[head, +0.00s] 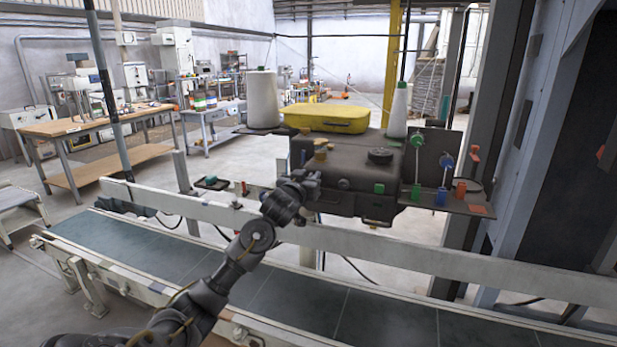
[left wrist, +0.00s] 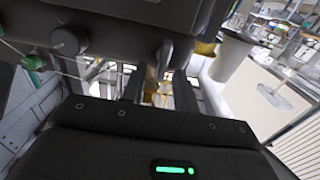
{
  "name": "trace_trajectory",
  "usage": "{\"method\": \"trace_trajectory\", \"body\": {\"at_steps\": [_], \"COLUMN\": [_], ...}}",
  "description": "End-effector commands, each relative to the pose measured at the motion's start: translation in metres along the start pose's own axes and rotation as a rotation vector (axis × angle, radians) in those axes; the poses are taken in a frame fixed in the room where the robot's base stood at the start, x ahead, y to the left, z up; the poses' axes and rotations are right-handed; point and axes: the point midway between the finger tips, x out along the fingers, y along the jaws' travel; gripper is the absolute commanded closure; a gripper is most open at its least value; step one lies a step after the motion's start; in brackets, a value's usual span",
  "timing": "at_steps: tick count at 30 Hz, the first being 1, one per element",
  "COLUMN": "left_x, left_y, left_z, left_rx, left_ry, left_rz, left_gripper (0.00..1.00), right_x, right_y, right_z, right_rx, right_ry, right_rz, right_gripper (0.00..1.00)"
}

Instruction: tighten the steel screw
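My left gripper (head: 308,186) is at the left side of the dark sewing head (head: 350,185). In the left wrist view its two fingers (left wrist: 159,84) stand apart, with a gap between them. A grey metal piece (left wrist: 165,54), perhaps the steel screw, sticks out from the machine at the fingertips. I cannot tell whether the fingers touch it. A yellowish part shows through the gap. In the head view the gripper hides this spot, and I cannot make out the steel screw there. Brass-coloured knobs (head: 320,149) sit just above the gripper. My right gripper is not in view.
A yellow cover (head: 326,117) tops the machine, between white thread cones (head: 262,101) and (head: 398,111). A side plate carries green, blue and orange parts. A conveyor (head: 290,300) with a pale rail (head: 400,252) runs in front. A grey round knob (left wrist: 68,40) is beside the fingers.

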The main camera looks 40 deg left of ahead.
Motion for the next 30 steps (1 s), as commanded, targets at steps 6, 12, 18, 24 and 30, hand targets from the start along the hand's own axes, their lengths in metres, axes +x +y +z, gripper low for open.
{"method": "trace_trajectory", "body": {"at_steps": [6, 12, 18, 24, 30], "left_x": [-0.0003, -0.0004, -0.0004, -0.0004, -0.0004], "left_y": [0.0001, 0.0001, 0.0002, 0.0016, 0.0038], "left_z": [0.0002, 0.0003, 0.0003, 0.0005, 0.001], "left_rx": [0.0, 0.0, 0.009, 0.074, 0.213], "left_ry": [0.0, -0.001, -0.001, -0.001, -0.001], "left_rz": [0.0, 0.0, 0.0, 0.0, -0.001], "left_gripper": [0.86, 1.0, 1.0, 1.0, 1.0], "right_x": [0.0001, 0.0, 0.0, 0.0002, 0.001], "right_y": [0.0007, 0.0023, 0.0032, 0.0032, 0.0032], "right_z": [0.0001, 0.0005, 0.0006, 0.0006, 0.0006], "right_rx": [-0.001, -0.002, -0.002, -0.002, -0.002], "right_ry": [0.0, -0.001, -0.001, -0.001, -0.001], "right_rz": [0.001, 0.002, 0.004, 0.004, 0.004], "right_gripper": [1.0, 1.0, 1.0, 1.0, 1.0]}}
